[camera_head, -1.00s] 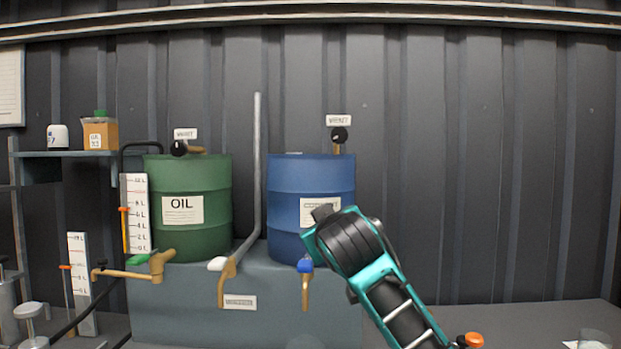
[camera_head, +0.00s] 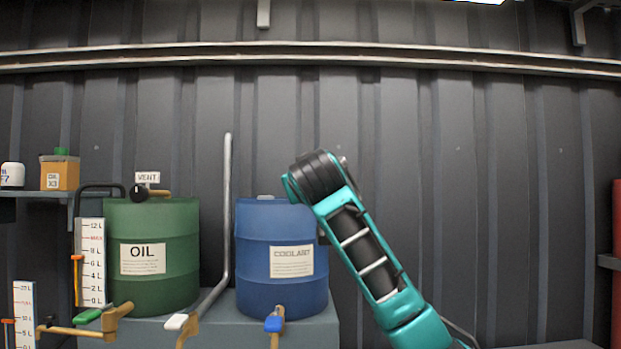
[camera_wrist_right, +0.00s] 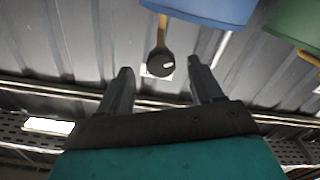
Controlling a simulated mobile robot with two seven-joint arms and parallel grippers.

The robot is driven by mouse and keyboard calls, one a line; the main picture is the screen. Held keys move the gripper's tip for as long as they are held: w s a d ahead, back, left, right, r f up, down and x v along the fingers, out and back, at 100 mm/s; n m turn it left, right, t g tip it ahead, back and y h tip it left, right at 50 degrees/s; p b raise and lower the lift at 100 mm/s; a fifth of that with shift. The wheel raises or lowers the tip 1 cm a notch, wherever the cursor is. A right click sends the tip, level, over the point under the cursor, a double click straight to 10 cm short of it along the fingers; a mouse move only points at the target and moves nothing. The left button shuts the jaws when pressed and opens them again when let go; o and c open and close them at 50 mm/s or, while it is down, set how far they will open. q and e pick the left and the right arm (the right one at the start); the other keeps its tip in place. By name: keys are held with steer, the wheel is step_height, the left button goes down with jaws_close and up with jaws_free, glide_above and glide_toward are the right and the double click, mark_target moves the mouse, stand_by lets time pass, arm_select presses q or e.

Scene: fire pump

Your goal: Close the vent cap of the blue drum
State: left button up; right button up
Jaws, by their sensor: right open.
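The blue drum (camera_head: 266,264), labelled COOLANT, stands on a grey base in the head view; my right arm hides its vent there. In the right wrist view the drum (camera_wrist_right: 208,8) hangs at the top, upside down. Its vent cap (camera_wrist_right: 160,63), a black round knob with a white mark, sits on a brass stem (camera_wrist_right: 162,30). My right gripper (camera_wrist_right: 160,67) is open, with the cap appearing between its fingertips. I cannot tell how far beyond the tips the cap is, and no contact shows. My right gripper is hidden in the head view. My left gripper is out of view.
The green OIL drum (camera_head: 155,265) with its own black vent knob (camera_head: 138,192) stands at the left. A grey upright pipe (camera_head: 227,210) rises between the drums. Brass taps (camera_head: 275,328) stick out in front. A corrugated wall (camera_head: 470,180) closes the back.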

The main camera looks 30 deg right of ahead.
steer(key=shift+p+x, duration=0.4)
steer(key=shift+x, duration=1.95)
steer(key=shift+a, duration=0.1)
steer(key=c, duration=1)
